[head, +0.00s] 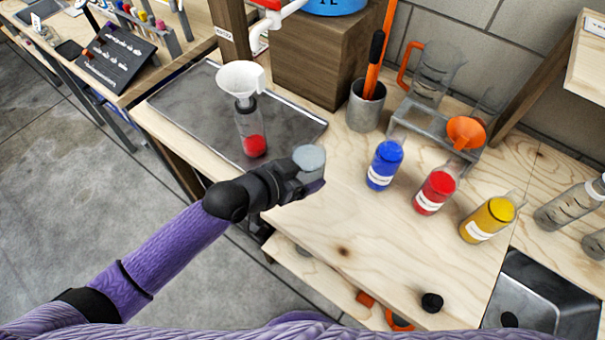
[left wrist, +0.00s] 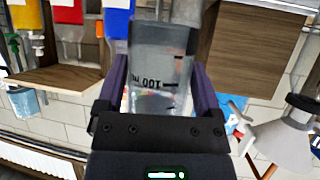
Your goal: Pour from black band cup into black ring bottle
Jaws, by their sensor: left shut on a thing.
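My left gripper (head: 304,180) is shut on a clear cup (head: 309,158), held above the table's front edge, right of and in front of the bottle. In the left wrist view, which is upside down, the cup (left wrist: 160,65) sits between the fingers with dark volume marks. No black band can be made out, and its contents are unclear. The clear bottle (head: 247,122) stands upright on the grey tray with red stuff at its bottom and a white funnel (head: 240,78) in its mouth. The left wrist view shows a dark ring (left wrist: 303,102) beside the funnel (left wrist: 285,147). The right gripper is out of view.
Blue (head: 383,166), red (head: 435,192) and yellow (head: 488,220) bottles stand right of the cup. A metal rack (head: 425,125) holds glassware and an orange funnel behind them. A wooden block (head: 318,60) is behind the tray (head: 187,102). The front table middle is mostly clear.

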